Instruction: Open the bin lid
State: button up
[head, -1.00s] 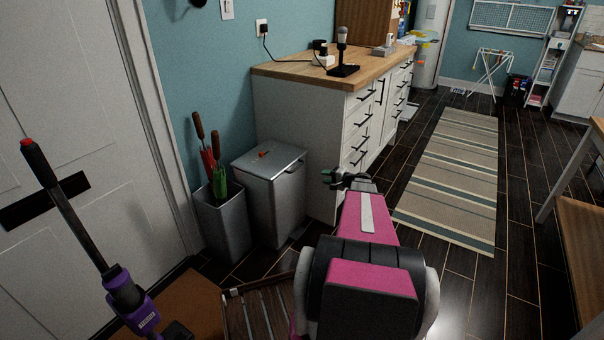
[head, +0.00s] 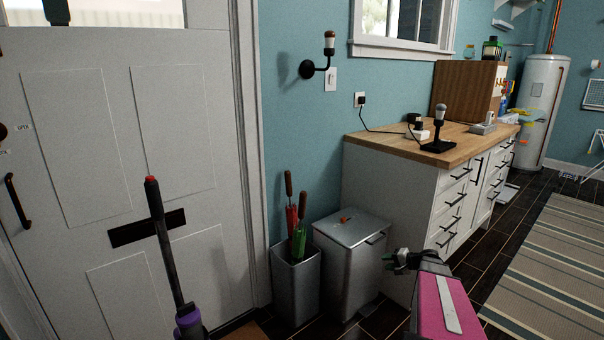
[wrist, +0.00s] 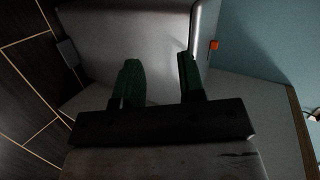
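The bin (head: 345,279) is a silver metal box standing on the floor between an open grey holder and the white cabinet. My gripper (head: 390,261) is just right of the bin, below lid height. In the wrist view my gripper (wrist: 160,75) shows two green fingers apart with nothing between them. A shiny metal panel (wrist: 125,35), apparently the bin, is ahead of them. I cannot tell whether they touch it.
The open holder (head: 294,291) with red- and green-covered items stands left of the bin. The white cabinet (head: 390,205) with a wooden top is close on the right. A purple stick tool (head: 164,240) stands before the door (head: 110,165). Dark floor lies right of the cabinet.

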jog(key=s+a+r+n+g+h, duration=0.2)
jog(key=s+a+n+g+h, duration=0.1)
jog(key=s+a, duration=0.6)
jog(key=s+a+r+n+g+h, duration=0.1)
jog(key=s+a+n+g+h, duration=0.3)
jog(key=s+a, duration=0.5)
jog(key=shift+a+r+g+h, duration=0.45)
jog(key=shift+a+h, duration=0.25)
jog(key=shift+h, duration=0.5)
jog(key=shift+s+r+n, duration=0.1)
jog(key=shift+s+n, duration=0.2)
grip_shut()
jog(key=w+d+f+m+t+y, duration=0.3)
jog(key=w+f+m+y, duration=0.8)
jog(key=w+m+y, duration=0.4)
jog(key=w+d+f+m+t, duration=0.25)
jog(key=d+m+t, duration=0.2)
jog(key=d, duration=0.35)
jog(key=w+d+f+m+t, duration=0.2)
jog(key=w+d+m+t, duration=0.15)
jog(key=d+t, duration=0.35)
jog(key=w+d+f+m+t, duration=0.3)
jog(key=d+m+t, duration=0.2)
jog(key=d, duration=0.5)
jog(key=s+r+x, duration=0.1)
jog(key=r+x, duration=0.1)
jog(key=x, duration=1)
jog(key=shift+r, duration=0.4)
